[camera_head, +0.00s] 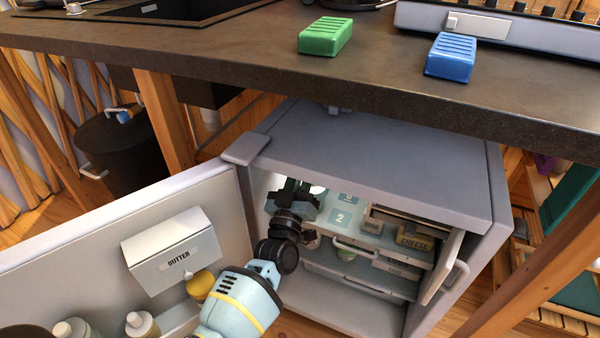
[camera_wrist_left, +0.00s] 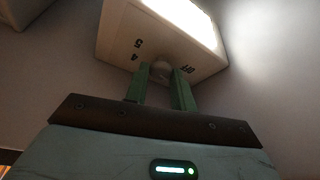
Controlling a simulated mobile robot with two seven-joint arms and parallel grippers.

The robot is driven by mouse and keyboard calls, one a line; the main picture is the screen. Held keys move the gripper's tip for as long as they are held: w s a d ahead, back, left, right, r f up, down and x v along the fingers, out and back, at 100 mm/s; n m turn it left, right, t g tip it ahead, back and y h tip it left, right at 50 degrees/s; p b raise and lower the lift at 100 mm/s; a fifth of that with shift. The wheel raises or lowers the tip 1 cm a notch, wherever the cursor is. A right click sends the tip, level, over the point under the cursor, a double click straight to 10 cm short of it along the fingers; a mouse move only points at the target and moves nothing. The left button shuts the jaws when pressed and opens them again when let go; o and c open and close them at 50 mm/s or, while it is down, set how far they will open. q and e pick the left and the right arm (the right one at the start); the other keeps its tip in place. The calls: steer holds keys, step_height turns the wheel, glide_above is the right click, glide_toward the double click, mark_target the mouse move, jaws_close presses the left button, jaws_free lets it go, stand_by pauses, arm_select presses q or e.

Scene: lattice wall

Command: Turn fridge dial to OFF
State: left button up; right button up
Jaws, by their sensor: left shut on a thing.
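The fridge dial (camera_wrist_left: 162,68) is a small round knob on the underside of a pale control box (camera_wrist_left: 120,45) with a bright lamp. The marks 4 and 5 are left of the knob and OFF is to its right. My left gripper (camera_wrist_left: 163,88) has its green fingers on either side of the dial and is shut on it. In the head view my left gripper (camera_head: 296,192) reaches into the open fridge (camera_head: 390,165), near its upper left inside. The dial is hidden there. I cannot tell where the dial points. My right gripper is not in view.
The fridge door (camera_head: 75,250) stands open at left, with a butter box (camera_head: 175,250) and bottles (camera_head: 140,325). Shelves and drawers with a cheese box (camera_head: 415,240) fill the fridge's right. A dark counter (camera_head: 230,60) overhangs it, bearing a green block (camera_head: 325,37) and a blue block (camera_head: 452,58).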

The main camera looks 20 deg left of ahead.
arm_select(q)
steer(key=n+g+y+p, duration=0.1)
steer(key=n+y, duration=0.1)
steer(key=n, duration=0.3)
steer(key=shift+d, duration=0.15)
steer(key=shift+n, duration=0.5)
steer(key=o, duration=0.8)
steer(key=shift+o, duration=0.9)
